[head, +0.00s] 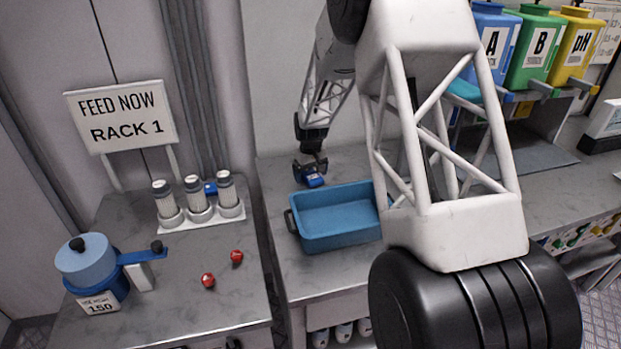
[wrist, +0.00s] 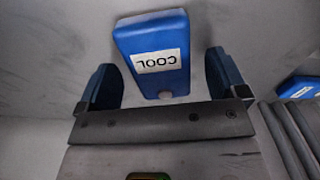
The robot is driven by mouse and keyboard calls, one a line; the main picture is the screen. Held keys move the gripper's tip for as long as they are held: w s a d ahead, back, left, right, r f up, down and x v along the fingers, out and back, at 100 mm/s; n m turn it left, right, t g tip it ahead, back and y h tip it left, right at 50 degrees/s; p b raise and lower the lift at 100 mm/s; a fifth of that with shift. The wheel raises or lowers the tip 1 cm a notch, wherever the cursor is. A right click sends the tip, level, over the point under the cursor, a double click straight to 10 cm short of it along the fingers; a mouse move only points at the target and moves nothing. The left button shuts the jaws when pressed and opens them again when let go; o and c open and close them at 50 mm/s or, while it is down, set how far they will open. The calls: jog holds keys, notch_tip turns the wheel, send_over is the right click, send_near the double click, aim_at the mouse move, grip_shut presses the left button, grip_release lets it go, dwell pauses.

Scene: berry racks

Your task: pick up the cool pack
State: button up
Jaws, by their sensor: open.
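The cool pack (wrist: 152,55) is a blue block with a white label reading COOL, upside down in the wrist view. It lies on the grey counter, and in the head view it shows as a small blue block (head: 315,181) under my gripper (head: 309,168). In the wrist view my gripper (wrist: 162,82) is open, with one blue finger on each side of the pack's near end. Gaps show between the fingers and the pack. The pack's far end reaches beyond the fingertips.
A blue open tray (head: 335,236), empty, stands just in front of the pack. A holder with three capped canisters (head: 195,200) is on the left counter. Two red objects (head: 208,280) and a blue lidded pot (head: 86,262) stand nearer. Bins A, B (head: 535,50) and pH are at the right.

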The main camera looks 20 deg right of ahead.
aim_at(310, 174)
jog(key=c, duration=1.1)
jog(key=shift+o, duration=0.2)
jog(key=shift+r, duration=0.1)
notch_tip(310, 174, up, 10)
dwell(0.6)
